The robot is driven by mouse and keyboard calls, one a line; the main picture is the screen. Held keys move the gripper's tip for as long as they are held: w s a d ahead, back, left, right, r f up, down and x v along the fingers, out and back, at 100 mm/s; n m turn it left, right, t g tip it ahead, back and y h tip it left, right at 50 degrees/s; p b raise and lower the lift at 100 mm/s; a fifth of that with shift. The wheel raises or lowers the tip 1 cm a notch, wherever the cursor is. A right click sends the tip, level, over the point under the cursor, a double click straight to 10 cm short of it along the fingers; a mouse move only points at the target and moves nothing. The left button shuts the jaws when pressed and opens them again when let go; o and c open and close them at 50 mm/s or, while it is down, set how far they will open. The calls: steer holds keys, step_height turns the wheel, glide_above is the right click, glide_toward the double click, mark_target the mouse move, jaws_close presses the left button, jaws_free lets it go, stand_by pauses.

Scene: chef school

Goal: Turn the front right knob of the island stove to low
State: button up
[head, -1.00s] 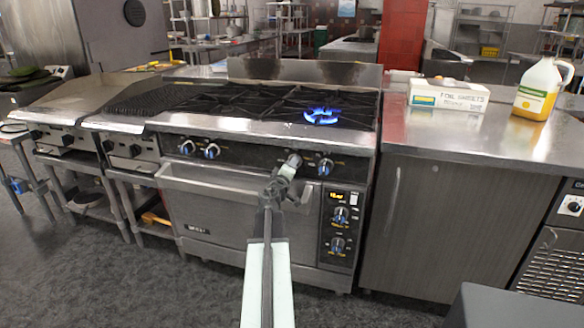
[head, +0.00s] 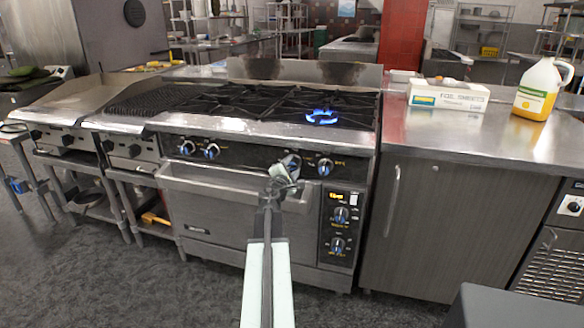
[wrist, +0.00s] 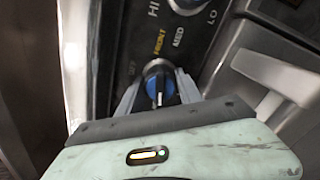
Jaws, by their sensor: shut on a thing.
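The island stove (head: 215,205) has a front panel with a row of black and blue knobs below its grates. My gripper (head: 288,165) is at that panel, covering the knob just left of the rightmost top-row knob (head: 325,167). In the wrist view my gripper (wrist: 158,92) has one finger on each side of a blue-and-black knob (wrist: 160,82), shut on it. A second knob (wrist: 188,5) shows at the top edge, near HI, MED and LO markings. A blue flame (head: 321,117) burns at the right burner. The held knob's exact setting is unclear.
An oven door handle (head: 225,185) runs below the knobs, close to my gripper. More controls (head: 340,215) sit lower right. A steel counter (head: 520,145) to the right carries a foil box (head: 447,95) and a jug (head: 540,88). The floor in front is clear.

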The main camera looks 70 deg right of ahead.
steer(key=n, duration=0.5)
steer(key=shift+n, duration=0.3)
steer(key=n, duration=0.5)
stand_by(0.4)
steer(key=o, duration=1.4)
steer(key=shift+c, duration=0.2)
steer(key=a, duration=0.7)
steer(key=shift+s+a, duration=0.2)
steer(key=shift+a, duration=0.2)
